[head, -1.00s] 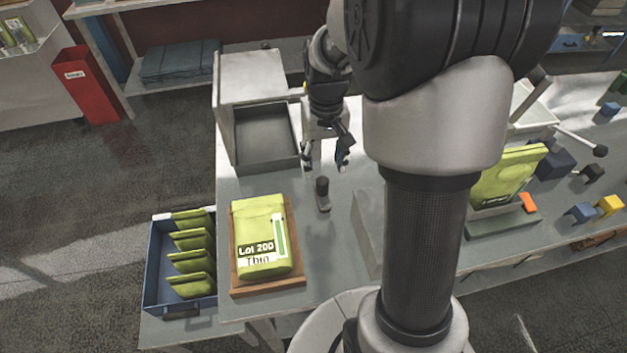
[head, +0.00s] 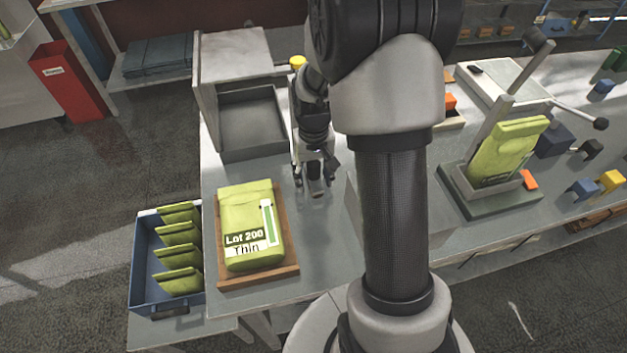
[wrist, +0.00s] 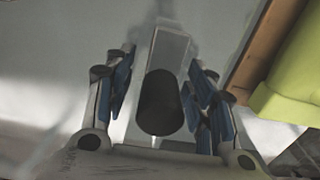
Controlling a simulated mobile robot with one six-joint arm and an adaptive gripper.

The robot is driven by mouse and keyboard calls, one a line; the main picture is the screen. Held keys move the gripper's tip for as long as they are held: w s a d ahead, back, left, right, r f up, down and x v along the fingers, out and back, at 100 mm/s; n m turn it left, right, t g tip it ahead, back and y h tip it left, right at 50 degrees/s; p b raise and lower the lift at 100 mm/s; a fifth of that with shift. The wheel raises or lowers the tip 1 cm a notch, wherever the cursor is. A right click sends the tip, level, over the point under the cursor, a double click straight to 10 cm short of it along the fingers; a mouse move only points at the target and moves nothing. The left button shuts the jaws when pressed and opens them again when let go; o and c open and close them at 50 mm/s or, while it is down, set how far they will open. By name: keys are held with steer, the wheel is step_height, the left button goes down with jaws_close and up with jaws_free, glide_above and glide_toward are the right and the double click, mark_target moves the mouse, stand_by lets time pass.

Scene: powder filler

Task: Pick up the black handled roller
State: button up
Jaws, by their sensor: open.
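The black handled roller stands on the grey table to the right of the wooden board. In the wrist view its black handle (wrist: 160,103) points up between my open fingers, with its pale base (wrist: 168,50) below. My gripper (wrist: 160,95) has a blue-padded finger on each side of the handle, with a gap on both sides. In the head view my gripper (head: 315,185) is low over the roller and mostly hides it.
A green pouch marked Lot 200 Thin (head: 250,225) lies on the wooden board (head: 258,278) close by on the left. A blue bin (head: 140,265) holds several green pouches. A grey open box (head: 250,125) stands behind. A green pouch in a stand (head: 510,150) is at right.

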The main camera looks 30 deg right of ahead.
steer(key=shift+f, duration=0.1)
steer(key=shift+c, duration=0.2)
jaws_close()
stand_by(0.4)
step_height(320, 180, up, 20)
steer(key=p, duration=0.6)
steer(key=shift+p, duration=0.3)
